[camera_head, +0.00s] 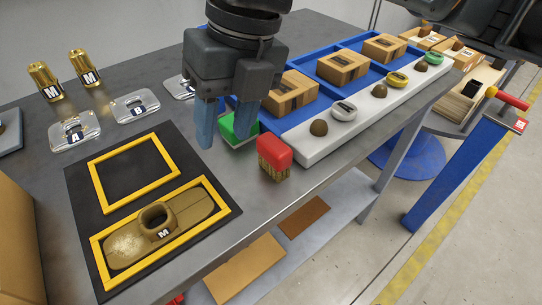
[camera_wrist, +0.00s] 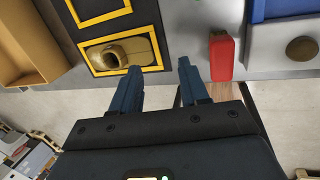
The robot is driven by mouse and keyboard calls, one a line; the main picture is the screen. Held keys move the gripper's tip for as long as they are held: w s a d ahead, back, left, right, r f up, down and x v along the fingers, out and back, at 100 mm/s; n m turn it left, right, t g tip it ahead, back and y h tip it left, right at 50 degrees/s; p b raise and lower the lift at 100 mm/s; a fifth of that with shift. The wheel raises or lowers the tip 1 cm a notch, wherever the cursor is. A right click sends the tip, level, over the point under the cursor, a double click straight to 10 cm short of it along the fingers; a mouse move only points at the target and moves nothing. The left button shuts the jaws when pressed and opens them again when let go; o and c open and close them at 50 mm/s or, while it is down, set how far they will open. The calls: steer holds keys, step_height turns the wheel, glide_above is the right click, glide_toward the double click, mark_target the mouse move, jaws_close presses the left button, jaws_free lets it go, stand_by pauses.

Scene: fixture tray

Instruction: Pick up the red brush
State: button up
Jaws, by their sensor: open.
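The red brush (camera_head: 274,157) stands on the grey table near its front edge, with a red top and tan bristles below. In the wrist view the brush (camera_wrist: 221,58) shows as a red block to the right of my fingers. My gripper (camera_head: 224,122) is open and empty, with two blue fingers pointing down, to the left of the brush in the head view. In the wrist view my gripper (camera_wrist: 158,72) has its fingertips apart, between the yellow-framed fixture and the brush. The fingers do not touch the brush.
A green-topped block (camera_head: 238,132) sits behind the brush, partly hidden by my fingers. A white strip with knobs (camera_head: 375,105) and a blue tray (camera_head: 291,79) with tan boxes lie to the right. A black mat (camera_head: 80,185) with yellow frames holds a gold part (camera_head: 185,208).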

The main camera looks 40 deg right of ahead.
mark_target(274, 143)
steer(key=d+h, duration=0.1)
steer(key=d, duration=0.1)
steer(key=s+d, duration=0.1)
steer(key=d, duration=0.1)
steer(key=d+g+h, duration=0.1)
steer(key=d, duration=0.1)
steer(key=shift+s+d+f+n+h, duration=0.2)
steer(key=shift+f+n+h, duration=0.1)
steer(key=shift+f+n, duration=0.1)
steer(key=shift+d+f, duration=0.2)
steer(key=f, duration=0.3)
steer(key=f+b, duration=0.1)
steer(key=f, duration=0.3)
steer(key=shift+s+a+f, duration=0.15)
steer(key=shift+a, duration=0.05)
steer(key=c, duration=0.8)
